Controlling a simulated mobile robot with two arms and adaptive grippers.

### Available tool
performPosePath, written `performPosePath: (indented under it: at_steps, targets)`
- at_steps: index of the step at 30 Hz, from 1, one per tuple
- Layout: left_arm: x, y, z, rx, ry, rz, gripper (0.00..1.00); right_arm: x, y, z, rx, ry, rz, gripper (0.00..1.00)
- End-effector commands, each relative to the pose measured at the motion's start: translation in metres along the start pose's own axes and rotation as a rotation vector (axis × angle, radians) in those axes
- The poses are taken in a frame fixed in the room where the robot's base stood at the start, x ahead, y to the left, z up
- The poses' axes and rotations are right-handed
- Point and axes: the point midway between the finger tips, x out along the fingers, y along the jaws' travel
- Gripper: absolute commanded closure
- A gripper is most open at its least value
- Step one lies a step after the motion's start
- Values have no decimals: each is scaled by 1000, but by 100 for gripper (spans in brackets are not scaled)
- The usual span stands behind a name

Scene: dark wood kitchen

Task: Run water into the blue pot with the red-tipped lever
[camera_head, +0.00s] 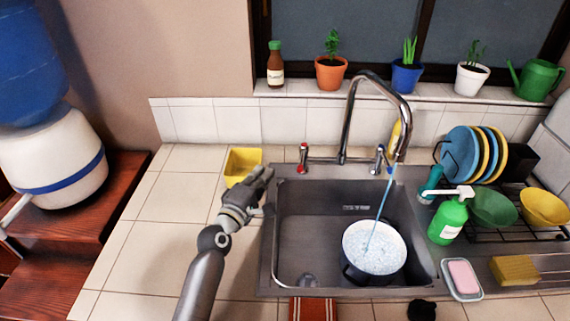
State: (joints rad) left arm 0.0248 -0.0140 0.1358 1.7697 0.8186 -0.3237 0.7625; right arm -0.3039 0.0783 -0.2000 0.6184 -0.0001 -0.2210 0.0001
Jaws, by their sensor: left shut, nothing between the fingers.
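The blue pot (349,272) stands in the sink (310,215), toward its front right. Its inside is pale and speckled, and water is in it. A thin blue stream of water (382,202) runs from the curved faucet (372,78) down into the pot. The red-tipped lever (303,157) stands left of the faucet's base, and a blue-tipped lever (379,158) stands right of it. My left gripper (262,178) is shut and empty above the sink's left back edge, apart from the red-tipped lever and to its left.
A yellow container (242,166) sits just behind my left gripper. A green soap bottle (449,217), a soap dish (461,279) and a dish rack with plates (474,153) crowd the right side. The tiled counter (165,215) on the left is clear.

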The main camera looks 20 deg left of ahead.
Motion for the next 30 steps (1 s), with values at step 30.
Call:
performPosePath:
  at_steps: [30]
  targets:
    - [61, 0, 39, 1, 0, -1, 100, -19, 2, -6, -1, 7, 2, 100]
